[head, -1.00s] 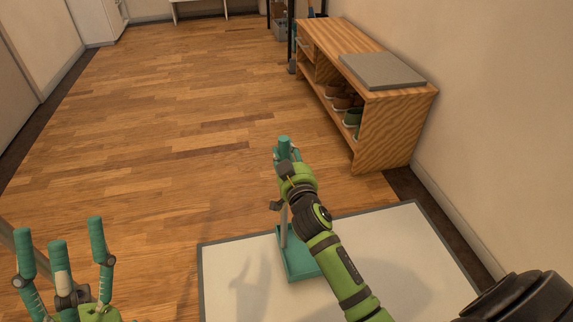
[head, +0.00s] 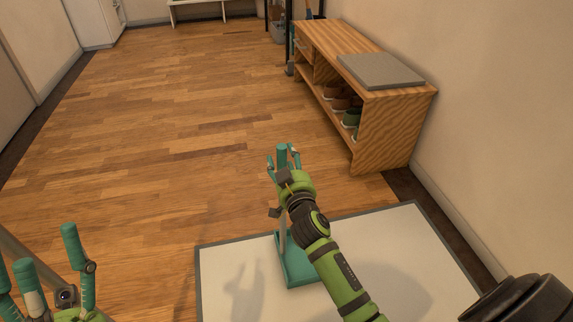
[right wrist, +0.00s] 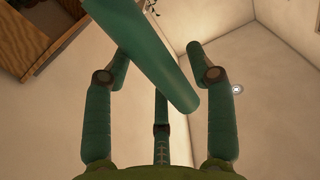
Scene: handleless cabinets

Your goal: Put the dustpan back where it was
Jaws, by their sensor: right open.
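The teal dustpan (head: 301,272) stands upright on a white mat with a grey border (head: 228,285), its pan down and its long grey handle pointing up. The handle ends in a teal grip, which crosses the right wrist view (right wrist: 155,55) at a slant. My right gripper (head: 282,165) is at the top of the handle. Its fingers are spread open around the teal grip, with gaps visible in the right wrist view. My arm hides part of the pan and handle. My left gripper (head: 50,262) is open and empty at the lower left, away from the dustpan.
A wooden shoe bench (head: 385,125) with a grey cushion (head: 380,70) and shoes (head: 345,103) stands against the right wall. A dark-framed rack with a bin (head: 278,32) is behind it. The wooden floor (head: 150,130) to the left is clear.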

